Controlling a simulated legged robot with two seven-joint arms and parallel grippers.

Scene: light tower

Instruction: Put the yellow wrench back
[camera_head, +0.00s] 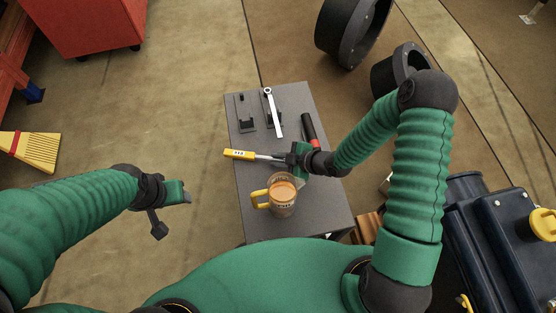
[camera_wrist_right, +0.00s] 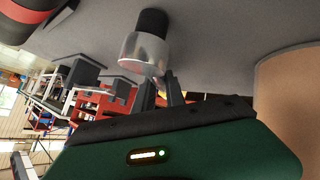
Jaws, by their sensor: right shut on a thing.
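The yellow wrench (camera_head: 239,154) has a yellow handle with dark lettering and a silver shaft. In the right wrist view, a silver and black tool head (camera_wrist_right: 147,52) shows just beyond the fingers of the right gripper (camera_wrist_right: 161,92); the handle is out of that view. A black holder (camera_head: 246,122) stands behind the wrench, beside a silver wrench (camera_head: 274,112) at another black holder. My left gripper (camera_head: 180,193) is left of the table, apart from everything; its jaw opening is unclear.
A mug (camera_head: 283,197) with a yellow handle stands on the grey table (camera_head: 257,228) just in front of my right gripper. A red and black tool (camera_head: 309,128) lies behind it near the right edge. A dark blue case (camera_head: 500,240) stands right of the table.

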